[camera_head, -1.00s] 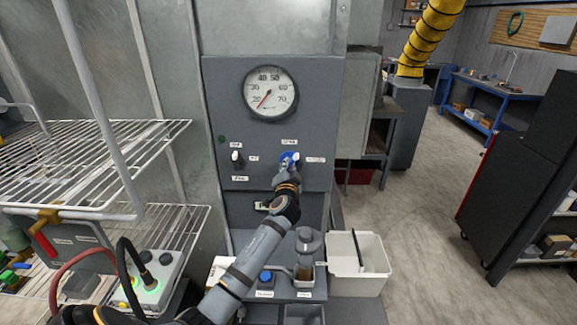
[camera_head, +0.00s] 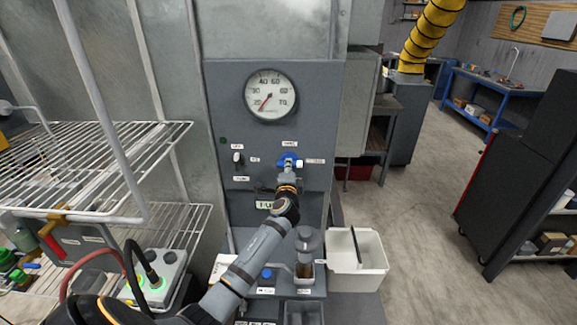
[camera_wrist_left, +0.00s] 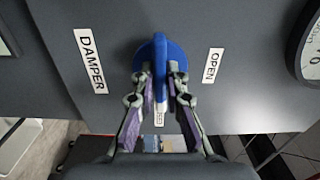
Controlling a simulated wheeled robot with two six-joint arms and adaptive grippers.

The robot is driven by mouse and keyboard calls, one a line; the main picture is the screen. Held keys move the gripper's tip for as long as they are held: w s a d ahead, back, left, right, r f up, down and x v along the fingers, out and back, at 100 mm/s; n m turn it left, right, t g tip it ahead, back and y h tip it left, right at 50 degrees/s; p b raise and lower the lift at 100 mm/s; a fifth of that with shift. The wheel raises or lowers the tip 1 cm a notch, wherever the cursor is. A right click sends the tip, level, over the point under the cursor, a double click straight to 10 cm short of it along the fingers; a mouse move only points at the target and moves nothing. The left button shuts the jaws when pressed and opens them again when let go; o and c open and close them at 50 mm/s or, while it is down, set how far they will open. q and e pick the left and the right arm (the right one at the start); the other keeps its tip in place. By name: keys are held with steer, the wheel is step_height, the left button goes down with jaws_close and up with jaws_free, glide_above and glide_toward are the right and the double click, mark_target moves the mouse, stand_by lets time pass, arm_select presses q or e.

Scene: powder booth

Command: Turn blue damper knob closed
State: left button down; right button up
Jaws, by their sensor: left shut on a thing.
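The blue damper knob (camera_head: 291,160) is on the grey control panel, right of centre below the gauge. In the left wrist view the blue knob (camera_wrist_left: 157,50) fills the space between the fingertips, its grip ridge running along the fingers. My left gripper (camera_head: 288,172) is shut on it, with a finger on each side (camera_wrist_left: 158,76). The DAMPER label (camera_wrist_left: 91,61) is left of the knob and the OPEN label (camera_wrist_left: 212,66) is right of it. A third label (camera_wrist_left: 159,117) shows between the fingers, too small to read surely. My right gripper is not in view.
A round gauge (camera_head: 270,96) sits above, its needle pointing lower left. A black knob (camera_head: 238,158) is left of the blue one. Below are a clear-topped jar (camera_head: 307,245) and a white bin (camera_head: 370,266). A wire rack (camera_head: 90,150) stands at the left.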

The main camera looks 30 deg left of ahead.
arm_select(q)
steer(key=shift+f, duration=0.1)
stand_by(0.5)
steer(key=c, duration=1.4)
jaws_free()
steer(key=v, duration=1.2)
steer(key=shift+d, duration=0.1)
